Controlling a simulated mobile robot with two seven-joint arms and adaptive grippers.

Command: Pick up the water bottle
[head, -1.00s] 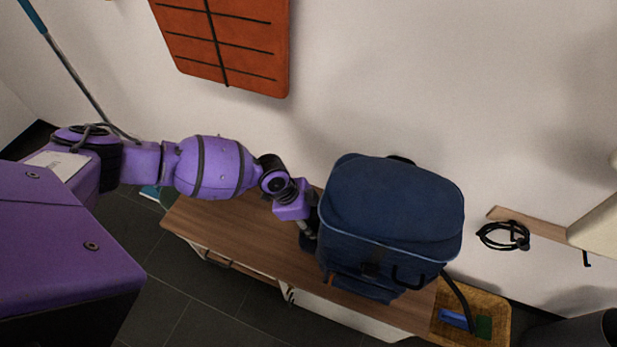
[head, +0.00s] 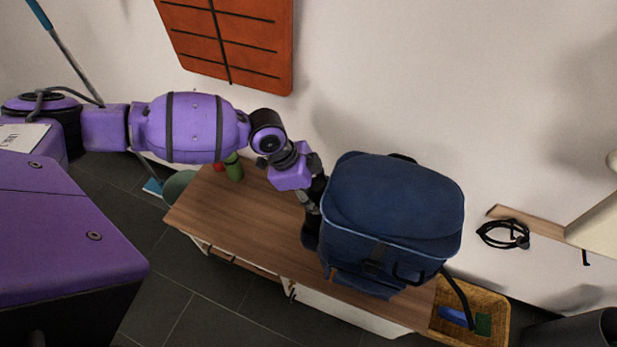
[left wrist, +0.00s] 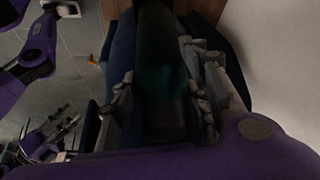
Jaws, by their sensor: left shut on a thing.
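The dark water bottle (head: 310,236) is upright beside the left side of the blue backpack (head: 392,210), above or on the wooden table; I cannot tell if its base touches. In the left wrist view the bottle (left wrist: 162,60) is a dark cylinder between the two fingers. My left gripper (head: 312,206) is shut on it from above. The fingers also show on both sides of the bottle in the left wrist view (left wrist: 163,100). Purple links of mine and what may be my right gripper (left wrist: 62,135) show small and dark at the lower left there; its jaws are unclear.
The wooden table (head: 265,225) is clear left of the bottle. A green bottle-like object (head: 234,170) and a red object (head: 219,166) are at its far left end. A wicker basket (head: 495,300) is at the right. A wall is behind.

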